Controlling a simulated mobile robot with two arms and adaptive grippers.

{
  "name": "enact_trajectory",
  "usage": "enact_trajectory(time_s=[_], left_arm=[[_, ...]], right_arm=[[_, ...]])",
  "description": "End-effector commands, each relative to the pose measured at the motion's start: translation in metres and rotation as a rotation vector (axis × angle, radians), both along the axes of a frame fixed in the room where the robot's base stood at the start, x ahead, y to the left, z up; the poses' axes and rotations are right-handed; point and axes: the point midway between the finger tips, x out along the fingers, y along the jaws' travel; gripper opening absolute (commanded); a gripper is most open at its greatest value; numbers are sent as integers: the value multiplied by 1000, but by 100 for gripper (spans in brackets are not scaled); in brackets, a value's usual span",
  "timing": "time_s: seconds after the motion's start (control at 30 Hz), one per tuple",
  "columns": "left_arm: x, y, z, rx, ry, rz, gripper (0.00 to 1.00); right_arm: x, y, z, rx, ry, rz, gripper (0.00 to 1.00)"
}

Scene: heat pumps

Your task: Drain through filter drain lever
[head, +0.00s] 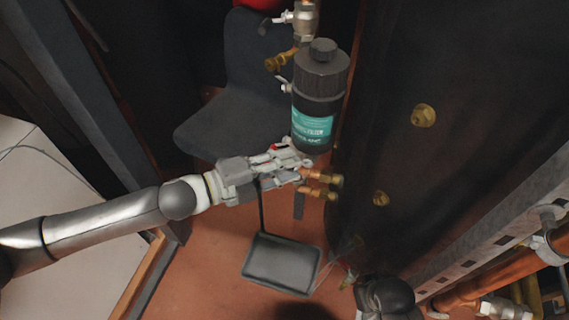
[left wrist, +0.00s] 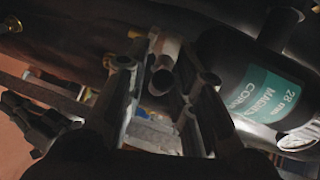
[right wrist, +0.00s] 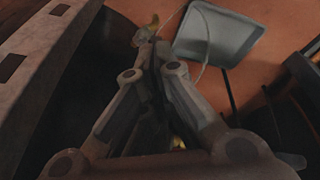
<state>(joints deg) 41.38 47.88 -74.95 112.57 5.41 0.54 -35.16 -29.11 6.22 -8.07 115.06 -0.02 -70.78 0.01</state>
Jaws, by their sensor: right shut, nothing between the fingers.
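The black filter canister (head: 318,92) with a teal label stands upright at top centre in the head view; it is also on the right of the left wrist view (left wrist: 262,90). My left gripper (head: 306,168) is just below it, by two brass fittings (head: 322,184). In the left wrist view its fingers (left wrist: 168,75) are spread, with a round metal end (left wrist: 163,78) between them; I cannot tell if they touch it. No drain lever can be made out clearly. My right gripper (right wrist: 153,55) is shut and empty, near a brass valve (right wrist: 148,28) in the right wrist view.
A grey tray (head: 283,265) lies on the reddish floor, also seen in the right wrist view (right wrist: 215,37). A large dark tank (head: 440,150) stands right of the filter. A perforated metal rail (head: 500,232) and copper pipes (head: 490,285) are at lower right.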

Motion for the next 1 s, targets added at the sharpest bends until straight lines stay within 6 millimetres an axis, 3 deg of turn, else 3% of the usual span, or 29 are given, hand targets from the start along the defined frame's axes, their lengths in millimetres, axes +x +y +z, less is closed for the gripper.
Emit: enact_trajectory(time_s=[0.07,0.23,0.57,0.87,1.0], left_arm=[[0,0,0,0,0,0,21],[0,0,0,0,0,0,0],[0,1,-2,-14,6,1,0],[0,0,-10,-103,36,1,0],[-1,0,-14,-170,58,1,0]], right_arm=[[0,0,0,0,1,0,0],[-1,0,0,0,1,0,0],[-2,-1,-1,-2,7,-1,0],[-2,-3,55,0,-34,-4,0],[-10,-4,90,1,-53,-6,0]])
